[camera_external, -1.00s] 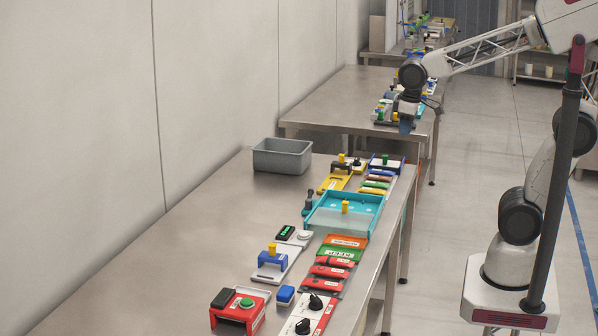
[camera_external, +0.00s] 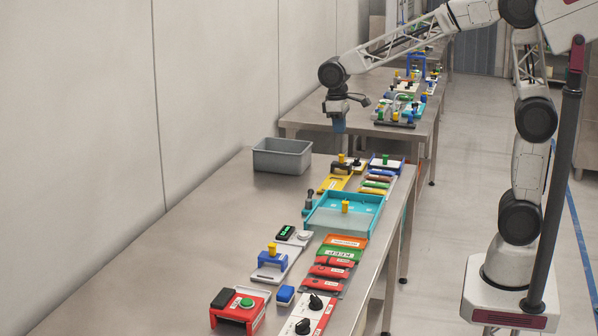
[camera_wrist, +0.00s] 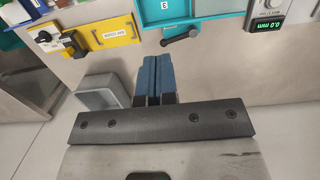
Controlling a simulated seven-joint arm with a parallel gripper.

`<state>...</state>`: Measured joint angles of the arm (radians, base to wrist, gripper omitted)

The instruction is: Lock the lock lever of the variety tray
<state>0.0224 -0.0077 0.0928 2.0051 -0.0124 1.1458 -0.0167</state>
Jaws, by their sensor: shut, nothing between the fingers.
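The variety tray appears to be the teal tray (camera_external: 340,231) on the near steel table; its teal side (camera_wrist: 180,14) with a "3" label shows at the top of the wrist view. The dark lock lever (camera_external: 309,201) is at the tray's left side. In the wrist view the lever (camera_wrist: 181,38) juts out beside the teal side, its handle slanting to the lower left. I cannot tell whether it is locked.
The grey bin (camera_external: 282,156) stands at the near table's far left corner. A yellow device (camera_external: 336,181) lies beyond the tray. The table's left side is bare.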

